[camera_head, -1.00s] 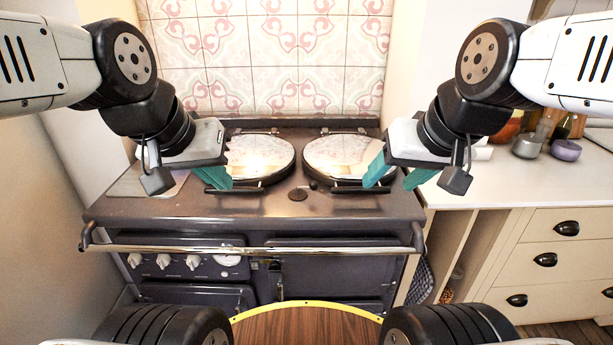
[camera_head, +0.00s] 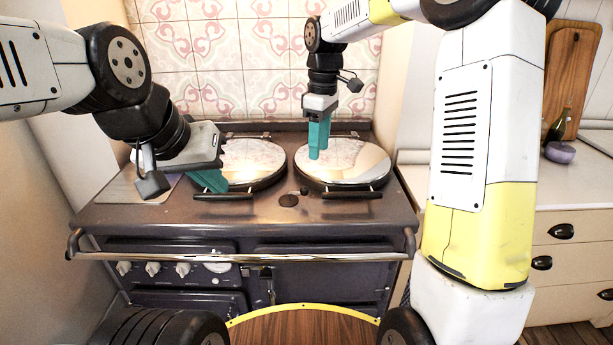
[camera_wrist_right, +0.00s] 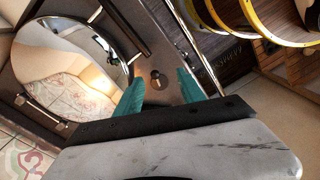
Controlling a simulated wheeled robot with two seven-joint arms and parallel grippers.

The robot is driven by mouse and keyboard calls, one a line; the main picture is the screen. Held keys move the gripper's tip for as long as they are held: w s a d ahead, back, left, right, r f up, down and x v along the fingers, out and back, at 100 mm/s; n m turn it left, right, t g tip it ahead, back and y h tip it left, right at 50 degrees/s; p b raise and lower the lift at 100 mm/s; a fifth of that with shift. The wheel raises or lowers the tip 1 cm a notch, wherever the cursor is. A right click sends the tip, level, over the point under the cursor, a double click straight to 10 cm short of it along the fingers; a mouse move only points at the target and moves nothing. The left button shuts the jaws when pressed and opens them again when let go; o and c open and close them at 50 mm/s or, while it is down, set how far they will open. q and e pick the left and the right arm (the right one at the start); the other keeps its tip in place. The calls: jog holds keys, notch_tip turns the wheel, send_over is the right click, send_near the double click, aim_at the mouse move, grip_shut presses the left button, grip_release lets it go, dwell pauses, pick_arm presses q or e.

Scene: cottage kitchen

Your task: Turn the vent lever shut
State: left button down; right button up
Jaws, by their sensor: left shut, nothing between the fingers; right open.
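A small dark round fitting (camera_head: 289,200) lies on the range top between the two lids, with a small dark piece beside it; I cannot tell for sure that it is the vent lever. In the right wrist view the fitting (camera_wrist_right: 158,79) shows between and beyond the teal fingers. My right gripper (camera_head: 316,152) is open, pointing down above the right lid, apart from the fitting. It also shows in the right wrist view (camera_wrist_right: 160,92). My left gripper (camera_head: 213,184) is shut and empty, at the front of the left lid.
The left lid (camera_head: 252,160) and right lid (camera_head: 343,161) are closed, with handles at the front. A rail (camera_head: 240,257) runs along the range's front edge. A pale counter (camera_head: 575,190) with a purple pot (camera_head: 560,152) stands right. My right arm hides part of it.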

jog(key=w+a+f+n, duration=0.1)
jog(key=f, duration=0.4)
jog(key=w+a+f+n+g, duration=0.1)
jog(key=f, duration=0.4)
jog(key=w+a+f+n, duration=0.1)
jog(key=f, duration=0.4)
jog(key=shift+w+a+g, duration=0.15)
jog(key=shift+w+g, duration=0.25)
jog(key=shift+r, duration=0.1)
grip_shut()
